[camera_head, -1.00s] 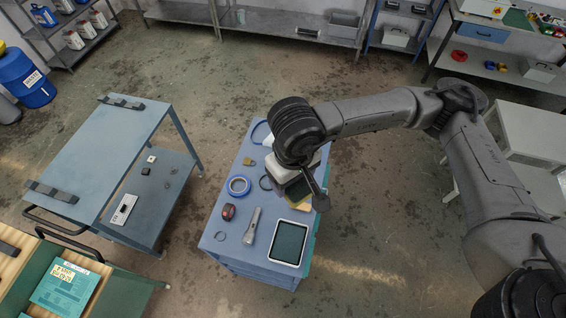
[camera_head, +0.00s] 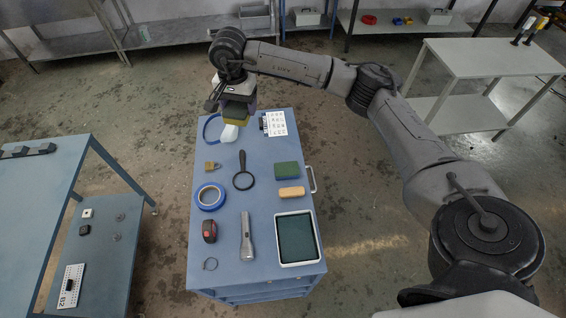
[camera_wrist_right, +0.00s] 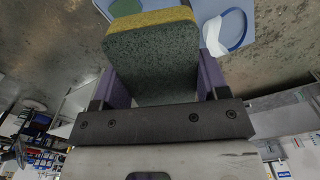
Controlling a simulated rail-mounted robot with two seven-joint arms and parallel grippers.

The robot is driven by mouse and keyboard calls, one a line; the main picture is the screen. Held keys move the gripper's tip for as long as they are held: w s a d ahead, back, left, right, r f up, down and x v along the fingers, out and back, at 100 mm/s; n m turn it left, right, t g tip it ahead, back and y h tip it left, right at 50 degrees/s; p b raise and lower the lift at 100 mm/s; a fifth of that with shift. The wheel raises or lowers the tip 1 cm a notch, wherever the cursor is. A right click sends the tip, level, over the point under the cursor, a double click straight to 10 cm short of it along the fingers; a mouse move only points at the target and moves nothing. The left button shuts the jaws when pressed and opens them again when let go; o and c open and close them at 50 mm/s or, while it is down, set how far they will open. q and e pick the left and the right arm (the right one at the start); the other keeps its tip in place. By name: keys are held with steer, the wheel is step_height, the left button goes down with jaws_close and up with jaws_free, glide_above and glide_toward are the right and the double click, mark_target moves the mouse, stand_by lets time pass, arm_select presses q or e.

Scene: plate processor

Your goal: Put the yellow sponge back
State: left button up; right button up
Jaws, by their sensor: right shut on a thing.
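My right gripper (camera_head: 237,105) is shut on the yellow sponge (camera_head: 234,117), which has a dark green scouring side. It holds the sponge above the far left end of the blue cart top (camera_head: 265,216). The right wrist view shows the sponge (camera_wrist_right: 150,52) between purple fingers, its green face toward the camera and a yellow layer along the far edge. My left gripper is not in view.
On the cart lie a green block (camera_head: 287,170), a tan block (camera_head: 291,192), a tablet (camera_head: 297,239), a flashlight (camera_head: 247,238), a magnifier (camera_head: 243,179), blue tape (camera_head: 210,197), a padlock (camera_head: 211,166) and a white card (camera_head: 275,123). A white object (camera_head: 229,133) is below the sponge.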

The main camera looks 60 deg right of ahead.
steer(key=s+d+f+m+b, duration=0.3)
steer(key=d+f+m+b, duration=0.4)
steer(key=d+f+b, duration=0.45)
steer(key=s+d+f+m+b, duration=0.4)
steer(key=d+f+m+b, duration=0.35)
steer(key=d+f, duration=0.75)
steer(key=b, duration=0.3)
glide_above(284, 151)
steer(key=d, duration=0.1)
steer(key=shift+n, duration=0.25)
step_height(284, 151, down, 4)
steer(key=shift+s+d+f, duration=0.1)
steer(key=shift+s+f, duration=0.05)
steer(key=shift+w+a+f, duration=0.25)
steer(key=shift+a+f, duration=0.1)
steer(key=shift+a, duration=0.25)
steer(key=shift+f+b, duration=0.55)
steer(key=shift+f, duration=1.45)
steer(key=shift+f, duration=0.15)
